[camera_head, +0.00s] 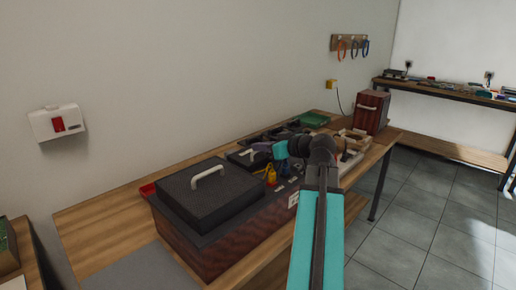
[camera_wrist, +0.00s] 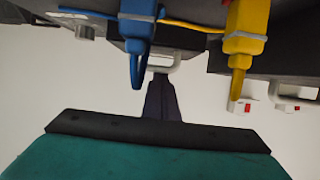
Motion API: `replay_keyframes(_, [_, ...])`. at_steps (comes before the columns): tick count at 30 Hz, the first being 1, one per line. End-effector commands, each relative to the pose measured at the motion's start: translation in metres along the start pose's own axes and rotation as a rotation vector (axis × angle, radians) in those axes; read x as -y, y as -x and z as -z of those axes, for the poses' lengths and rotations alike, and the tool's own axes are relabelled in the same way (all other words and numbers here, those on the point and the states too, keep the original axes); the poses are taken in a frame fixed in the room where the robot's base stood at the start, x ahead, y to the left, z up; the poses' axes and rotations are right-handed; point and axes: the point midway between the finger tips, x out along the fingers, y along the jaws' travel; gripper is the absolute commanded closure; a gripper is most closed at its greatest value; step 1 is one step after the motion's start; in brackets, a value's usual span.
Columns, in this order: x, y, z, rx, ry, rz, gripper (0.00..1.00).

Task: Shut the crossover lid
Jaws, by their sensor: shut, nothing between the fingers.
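A large dark-topped cabinet with reddish-brown sides (camera_head: 215,248) lies on the bench. A black textured panel with a pale handle (camera_head: 208,178) lies on its left part, seemingly the crossover lid; I cannot tell whether it is hinged or fastened. Yellow (camera_head: 270,176) and blue parts stand just right of it. In the wrist view, a blue part (camera_wrist: 137,38) and a yellow part (camera_wrist: 240,40) flank a pale handle (camera_wrist: 163,66). My gripper (camera_wrist: 161,84) is shut and empty, its tips overlapping the handle's lower edge in the picture; contact is unclear. In the head view my arm hides part of the bench.
Tools and parts crowd the bench behind my arm, with a green tray (camera_head: 314,119) and a red-brown box (camera_head: 372,112) at the far end. A white wall box (camera_head: 57,123) hangs at left. Bare wood (camera_head: 95,235) lies left of the cabinet.

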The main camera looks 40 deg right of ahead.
Motion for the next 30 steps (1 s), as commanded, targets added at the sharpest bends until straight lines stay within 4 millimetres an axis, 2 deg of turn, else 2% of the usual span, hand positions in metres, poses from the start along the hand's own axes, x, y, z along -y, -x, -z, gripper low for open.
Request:
replay_keyframes(1, [0.001, 0.002, -0.02, 0.045, 0.001, 0.003, 1.0])
replay_keyframes(7, [0.001, 0.003, -0.014, 0.041, 0.002, 0.003, 1.0])
replay_keyframes(11, [0.002, 0.004, -0.001, 0.034, 0.001, 0.003, 1.0])
replay_keyframes(19, [0.003, 0.008, 0.039, 0.006, 0.003, 0.002, 1.0])
replay_keyframes(30, [0.004, 0.051, 0.013, 0.003, 0.002, 0.001, 1.0])
